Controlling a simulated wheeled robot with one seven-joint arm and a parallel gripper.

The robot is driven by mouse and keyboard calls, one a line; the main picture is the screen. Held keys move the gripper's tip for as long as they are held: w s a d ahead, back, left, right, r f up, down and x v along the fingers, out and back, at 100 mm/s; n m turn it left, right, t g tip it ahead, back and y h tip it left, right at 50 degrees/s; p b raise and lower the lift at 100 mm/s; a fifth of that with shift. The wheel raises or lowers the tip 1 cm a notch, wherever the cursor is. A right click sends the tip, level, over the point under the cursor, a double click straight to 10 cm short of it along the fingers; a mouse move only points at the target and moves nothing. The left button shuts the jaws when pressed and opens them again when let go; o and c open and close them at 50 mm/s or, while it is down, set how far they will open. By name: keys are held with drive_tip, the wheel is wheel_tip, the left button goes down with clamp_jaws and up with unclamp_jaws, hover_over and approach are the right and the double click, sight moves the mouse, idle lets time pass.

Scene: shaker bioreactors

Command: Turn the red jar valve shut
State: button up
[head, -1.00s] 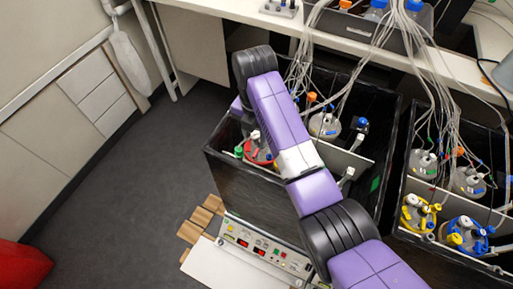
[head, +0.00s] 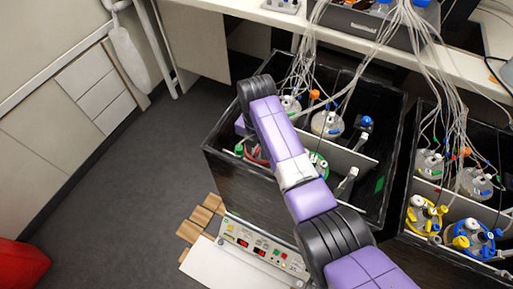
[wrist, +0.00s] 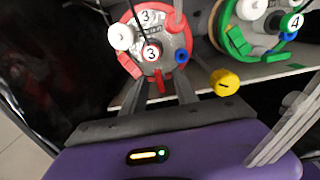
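The red jar (wrist: 178,38) stands upright at the top middle of the wrist view, with a red ring, a white cap and "3" labels. A small red lever (wrist: 160,80) sticks out from its near side. My gripper (wrist: 162,88) has two grey fingers apart, one on each side of the red lever; I cannot tell whether either touches it. In the head view the red jar (head: 256,154) is partly covered by my arm, and my gripper is mostly hidden there.
A green-ringed jar (wrist: 236,42) labelled 4 stands to the right in the wrist view. A yellow knob (wrist: 225,82) is close to the right finger. Black box walls (head: 235,178) surround the jars, and tubes hang from above.

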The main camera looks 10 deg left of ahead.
clamp_jaws()
drive_tip(key=shift+m, duration=0.3)
drive_tip(key=m+p, duration=0.1)
drive_tip(key=m, duration=0.1)
drive_tip(key=shift+r+m, duration=0.15)
drive_tip(key=shift+m, duration=0.25)
drive_tip(key=m+p, duration=0.1)
drive_tip(key=m, duration=0.2)
drive_tip(key=shift+m, duration=0.3)
drive_tip(key=m+p, duration=0.1)
drive_tip(key=m, duration=0.5)
drive_tip(key=shift+w+m, duration=0.1)
drive_tip(key=shift+m, duration=0.2)
unclamp_jaws()
